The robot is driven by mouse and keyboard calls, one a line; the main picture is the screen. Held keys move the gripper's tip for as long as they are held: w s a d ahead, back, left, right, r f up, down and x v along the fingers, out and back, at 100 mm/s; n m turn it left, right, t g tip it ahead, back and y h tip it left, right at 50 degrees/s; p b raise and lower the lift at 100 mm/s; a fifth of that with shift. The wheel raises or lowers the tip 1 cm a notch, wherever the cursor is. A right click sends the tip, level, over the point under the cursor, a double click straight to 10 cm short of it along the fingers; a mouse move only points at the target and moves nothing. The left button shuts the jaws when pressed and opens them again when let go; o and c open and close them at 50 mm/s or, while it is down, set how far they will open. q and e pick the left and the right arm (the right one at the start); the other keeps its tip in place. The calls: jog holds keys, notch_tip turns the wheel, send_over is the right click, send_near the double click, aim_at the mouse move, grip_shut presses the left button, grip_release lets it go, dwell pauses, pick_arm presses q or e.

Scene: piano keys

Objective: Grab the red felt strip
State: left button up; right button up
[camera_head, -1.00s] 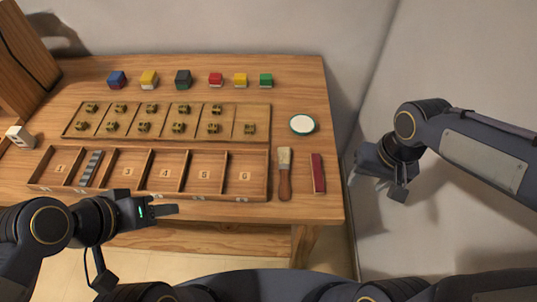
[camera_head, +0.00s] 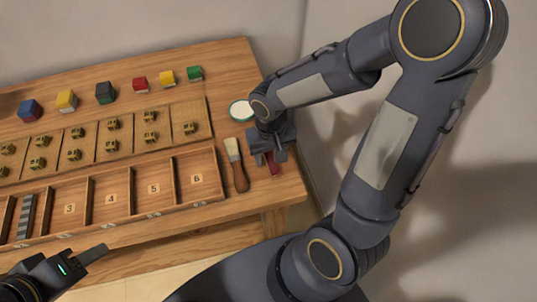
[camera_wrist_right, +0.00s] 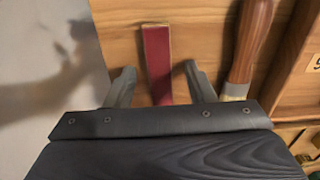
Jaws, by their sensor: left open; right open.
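The red felt strip (camera_wrist_right: 157,62) lies on the wooden table near its right edge. In the head view most of the strip (camera_head: 274,166) is hidden by my right gripper (camera_head: 268,157). In the right wrist view the open fingers of my right gripper (camera_wrist_right: 161,88) sit on either side of the strip, apart from it, and the gripper's body covers the strip's near part. My left gripper (camera_head: 92,258) is open and empty in front of the tray at the lower left, away from the strip.
A brush (camera_head: 236,164) lies close beside the strip; its handle (camera_wrist_right: 249,40) is near one right gripper finger. The numbered wooden tray (camera_head: 130,198) is left of it. A round white dish (camera_head: 241,110) stands behind. Coloured blocks (camera_head: 105,92) line the back.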

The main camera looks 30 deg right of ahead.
jog(key=shift+f, duration=0.2)
jog(key=c, duration=1)
jog(key=shift+c, duration=0.3)
jog(key=shift+r, duration=0.15)
